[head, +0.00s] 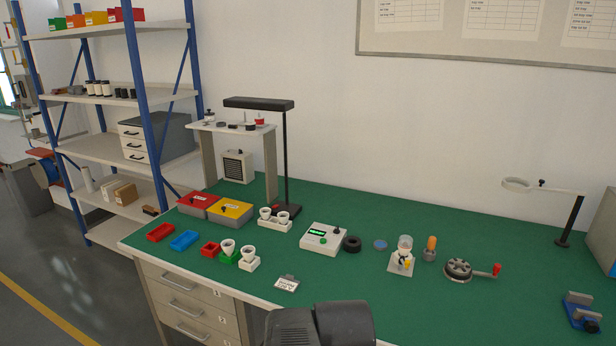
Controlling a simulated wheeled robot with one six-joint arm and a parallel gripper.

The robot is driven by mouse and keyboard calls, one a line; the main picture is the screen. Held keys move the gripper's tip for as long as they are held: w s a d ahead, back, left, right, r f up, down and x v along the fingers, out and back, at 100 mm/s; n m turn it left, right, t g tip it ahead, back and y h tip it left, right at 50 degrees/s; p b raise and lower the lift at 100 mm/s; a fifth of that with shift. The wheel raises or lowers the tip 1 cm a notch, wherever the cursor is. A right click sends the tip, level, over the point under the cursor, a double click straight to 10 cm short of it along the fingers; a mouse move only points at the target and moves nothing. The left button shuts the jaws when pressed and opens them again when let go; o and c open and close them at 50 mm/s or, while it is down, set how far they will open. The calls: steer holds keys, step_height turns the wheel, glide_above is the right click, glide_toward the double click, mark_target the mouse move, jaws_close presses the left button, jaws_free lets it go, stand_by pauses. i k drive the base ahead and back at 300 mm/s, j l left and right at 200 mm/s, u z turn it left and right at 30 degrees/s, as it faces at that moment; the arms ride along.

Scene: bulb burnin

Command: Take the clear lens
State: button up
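A clear, pale dome or cylinder (405,241), which may be the clear lens, stands upright on a small white stand (399,269) right of the bench's middle. The stand has a yellow part at its front. Just right of it is an orange lens-like cylinder (431,242) on a grey base. A flat blue disc (380,245) lies to its left. I cannot tell for certain which piece is the clear lens. A dark part of my arm shows at the bottom middle, nearer than these pieces and apart from them. My gripper's fingers are not seen.
A white box with a green display (323,238) and a black ring (352,244) stand left of the disc. A crank device with a red knob (459,269) stands to the right. A tall black lamp (286,160) rises behind.

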mark_target(406, 241)
steer(key=i+l+u, duration=0.2)
steer(key=i+l, duration=0.55)
steer(key=i, duration=0.05)
